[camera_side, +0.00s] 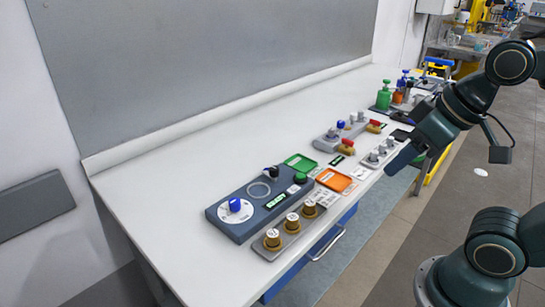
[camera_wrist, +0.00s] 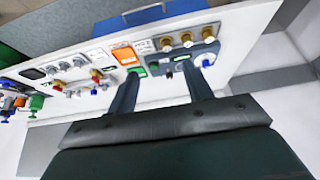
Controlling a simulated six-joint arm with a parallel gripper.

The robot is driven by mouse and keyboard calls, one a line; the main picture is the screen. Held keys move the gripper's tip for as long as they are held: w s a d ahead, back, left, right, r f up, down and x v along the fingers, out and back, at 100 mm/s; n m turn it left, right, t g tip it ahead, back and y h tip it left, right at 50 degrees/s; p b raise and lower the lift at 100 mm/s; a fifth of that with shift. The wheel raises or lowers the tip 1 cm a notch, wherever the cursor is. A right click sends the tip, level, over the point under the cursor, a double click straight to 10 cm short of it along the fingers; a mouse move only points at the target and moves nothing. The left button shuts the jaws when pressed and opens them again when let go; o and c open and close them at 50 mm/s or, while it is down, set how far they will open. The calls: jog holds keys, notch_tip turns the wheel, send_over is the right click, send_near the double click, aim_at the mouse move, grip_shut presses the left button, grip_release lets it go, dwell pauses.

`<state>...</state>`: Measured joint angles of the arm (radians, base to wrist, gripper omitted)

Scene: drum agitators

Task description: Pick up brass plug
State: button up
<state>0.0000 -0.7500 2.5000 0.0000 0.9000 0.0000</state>
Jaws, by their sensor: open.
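Three show: the near brass plug (camera_side: 272,239), the middle brass plug (camera_side: 292,223) and the far brass plug (camera_side: 310,208). In the wrist view the same row shows beyond my fingers: one brass plug (camera_wrist: 167,44), another brass plug (camera_wrist: 187,39) and a third brass plug (camera_wrist: 207,33). My gripper (camera_side: 402,159) is raised at the right, well apart from them. In the wrist view my gripper (camera_wrist: 160,69) is open and empty.
A blue-grey control box (camera_side: 230,219) with a blue knob stands behind the rack. Racks of grey and red-topped parts (camera_side: 347,146) and bottles (camera_side: 384,96) stand farther back. The table's left part is clear.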

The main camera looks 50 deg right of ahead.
jog(key=shift+w, duration=0.1)
jog(key=w+a+f+n+g+y, duration=0.1)
jog(key=w+a+f+n, duration=0.2)
jog(key=w+a+n, duration=0.1)
jog(key=w+a+f+n+g+y, duration=0.1)
jog(key=w+a+f+n+y, duration=0.1)
jog(key=w+a+n, duration=0.3)
jog(key=w+a+f, duration=0.1)
jog(key=w, duration=0.3)
jog(key=shift+f, duration=0.3)
jog(key=shift+w+f, duration=0.1)
send_over(274, 233)
jog(key=s+d, duration=0.2)
jog(key=shift+w+a+f, duration=0.1)
jog(key=shift+a+f, duration=0.05)
jog(key=shift+f, duration=1.8)
jog(key=shift+w+a+f, duration=0.1)
jog(key=shift+f, duration=1.8)
jog(key=shift+f, duration=0.15)
jog(key=shift+x, duration=2.5)
